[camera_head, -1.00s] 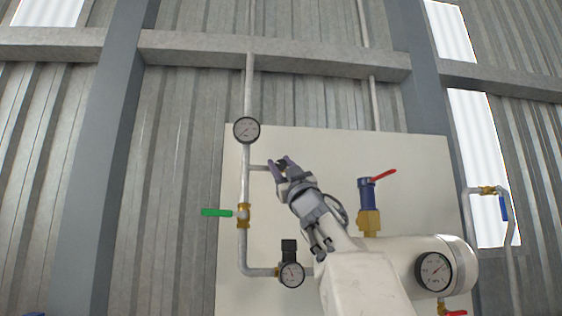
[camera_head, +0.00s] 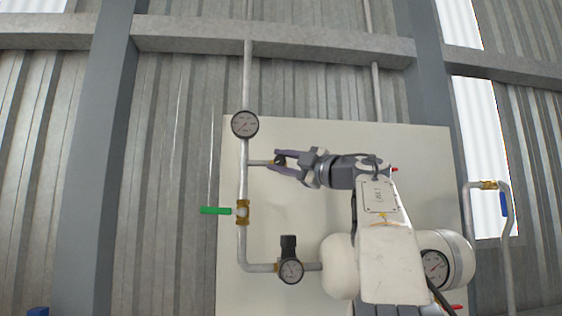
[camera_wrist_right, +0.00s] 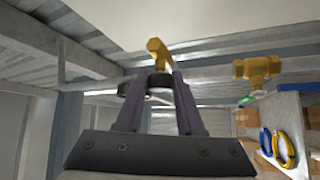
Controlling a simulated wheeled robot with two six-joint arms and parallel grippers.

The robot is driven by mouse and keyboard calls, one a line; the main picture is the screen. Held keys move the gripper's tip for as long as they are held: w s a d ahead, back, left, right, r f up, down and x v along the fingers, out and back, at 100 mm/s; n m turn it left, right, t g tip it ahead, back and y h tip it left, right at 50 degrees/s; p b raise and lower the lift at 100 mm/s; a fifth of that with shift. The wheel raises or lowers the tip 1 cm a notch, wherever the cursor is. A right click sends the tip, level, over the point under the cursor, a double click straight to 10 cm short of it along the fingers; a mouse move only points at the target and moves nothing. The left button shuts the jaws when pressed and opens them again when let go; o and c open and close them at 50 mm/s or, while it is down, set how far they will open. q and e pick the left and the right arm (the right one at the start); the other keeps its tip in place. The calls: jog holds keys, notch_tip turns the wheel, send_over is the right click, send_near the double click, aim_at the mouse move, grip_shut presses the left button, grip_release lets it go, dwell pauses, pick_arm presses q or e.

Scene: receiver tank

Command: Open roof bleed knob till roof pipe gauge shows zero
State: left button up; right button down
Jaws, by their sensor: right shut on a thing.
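The roof pipe gauge (camera_head: 245,124) is a round white dial with a black rim on the upright pipe; its needle is too small to read. Below it a short side pipe (camera_head: 258,163) runs right to the small dark bleed knob (camera_head: 279,160). My right gripper (camera_head: 277,162) reaches in from the right, shut on the knob. In the right wrist view the dark knob (camera_wrist_right: 160,80) sits between the purple fingers, with a brass fitting (camera_wrist_right: 157,48) beyond it. My left gripper is not in view.
A brass valve (camera_head: 242,212) with a green handle (camera_head: 215,210) is on the pipe below. My arm hides part of the panel (camera_head: 300,230).

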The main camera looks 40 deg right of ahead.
jog(key=shift+f+n+g, duration=0.15)
jog(key=shift+n+g, duration=0.35)
jog(key=shift+n, duration=0.2)
jog(key=c, duration=0.5)
grip_release()
jog(key=shift+a, duration=0.15)
jog(key=shift+c, duration=0.2)
jog(key=b+v, duration=0.3)
jog(key=v, duration=0.7)
jog(key=shift+s+b, duration=0.2)
jog(key=shift+b, duration=0.1)
